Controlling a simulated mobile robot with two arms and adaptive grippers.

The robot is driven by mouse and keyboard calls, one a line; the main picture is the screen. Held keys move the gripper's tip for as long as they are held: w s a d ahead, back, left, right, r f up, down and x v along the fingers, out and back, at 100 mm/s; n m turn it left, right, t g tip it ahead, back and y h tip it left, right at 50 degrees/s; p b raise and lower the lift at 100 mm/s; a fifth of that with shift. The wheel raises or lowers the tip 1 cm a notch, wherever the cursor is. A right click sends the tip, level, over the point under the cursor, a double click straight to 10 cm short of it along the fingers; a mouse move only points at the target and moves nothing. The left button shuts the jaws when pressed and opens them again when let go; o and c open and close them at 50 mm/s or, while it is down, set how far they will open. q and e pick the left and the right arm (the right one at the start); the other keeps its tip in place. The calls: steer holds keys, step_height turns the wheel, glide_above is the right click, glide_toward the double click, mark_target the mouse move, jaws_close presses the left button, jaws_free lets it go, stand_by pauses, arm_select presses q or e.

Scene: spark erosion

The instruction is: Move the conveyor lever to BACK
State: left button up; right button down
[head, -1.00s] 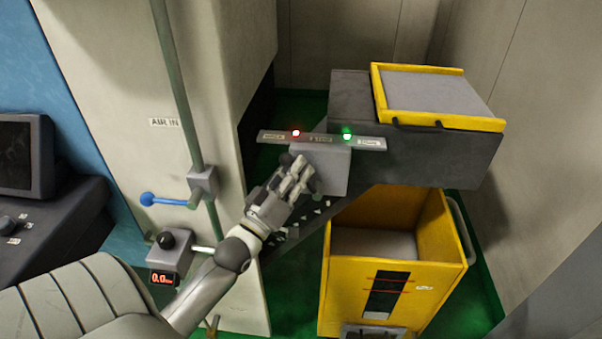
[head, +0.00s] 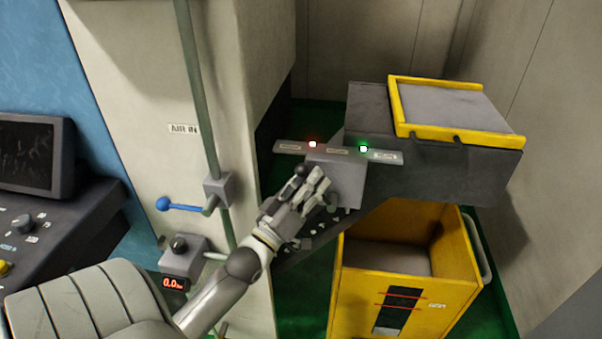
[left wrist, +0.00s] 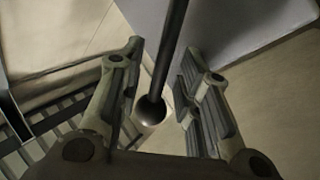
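The conveyor lever shows in the left wrist view as a dark rod with a ball knob (left wrist: 150,112). In the head view a dark knob (head: 301,170) shows at the left side of a grey control box (head: 345,182). A label strip (head: 338,151) with a red and a green light runs along the box top; its words are too small to read. My left gripper (head: 318,182) is in front of the box. In the left wrist view its fingers (left wrist: 163,58) are apart, one on each side of the lever, with visible gaps. My right gripper is not in view.
A grey conveyor housing with a yellow-framed top (head: 455,105) stands behind and right of the box. A yellow bin (head: 440,262) is below it. Left are an air valve with a blue handle (head: 180,206), a knob box with red display (head: 173,283) and a console (head: 40,215).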

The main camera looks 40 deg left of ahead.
arm_select(q)
steer(key=v, duration=1.2)
steer(key=shift+a, duration=0.1)
steer(key=s+d+f+m+g, duration=0.15)
steer(key=f+g, duration=0.35)
steer(key=f, duration=1.3)
steer(key=s+d+f+m+g, duration=0.15)
steer(key=f+g, duration=0.35)
steer(key=f, duration=1.4)
steer(key=s+d+f+m+g+h, duration=0.1)
steer(key=s+d+f+g, duration=0.2)
steer(key=s+f, duration=0.35)
steer(key=s+d+f+m+g, duration=0.1)
steer(key=s+d+f+g, duration=0.15)
steer(key=s+f, duration=0.4)
steer(key=s+d+f+m+g, duration=0.2)
steer(key=s+f, duration=0.3)
steer(key=s, duration=0.2)
steer(key=s+d+f+m+g, duration=0.2)
steer(key=s+f+g, duration=0.1)
steer(key=s+f, duration=0.2)
steer(key=shift+s+f, duration=0.3)
steer(key=shift+s, duration=0.8)
